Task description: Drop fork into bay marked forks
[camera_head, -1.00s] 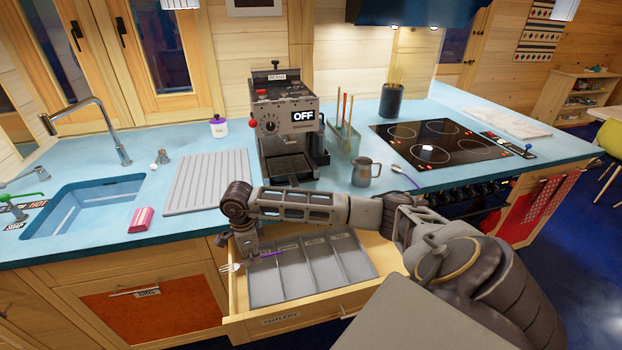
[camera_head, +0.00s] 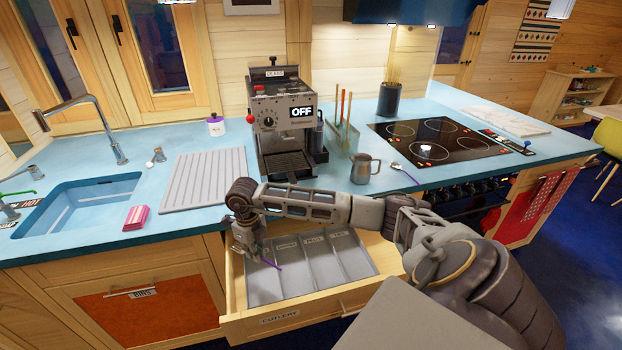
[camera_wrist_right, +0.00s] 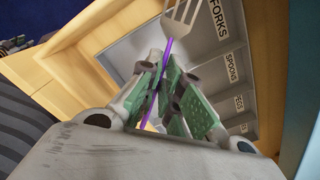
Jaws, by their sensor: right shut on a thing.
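The fork has a metal head and a purple handle (camera_head: 268,262). My right gripper (camera_head: 248,248) is shut on the fork by its handle, over the left end of the open cutlery drawer. In the right wrist view the fork's tined head (camera_wrist_right: 180,18) sticks out past the green-padded fingers (camera_wrist_right: 165,85), close to the bay label reading FORKS (camera_wrist_right: 219,18). The grey divided tray (camera_head: 325,270) lies in the drawer, with the forks bay at its left end, partly hidden by my gripper. In the head view the tines cannot be made out. My left gripper is not in view.
The wooden drawer front (camera_head: 300,315) is labelled CUTLERY. Further bays, such as spoons (camera_wrist_right: 231,68), lie beside the forks bay. The counter edge is just behind my arm, with a coffee machine (camera_head: 287,125), a metal jug (camera_head: 364,168) and a ribbed drainboard (camera_head: 205,180) on it.

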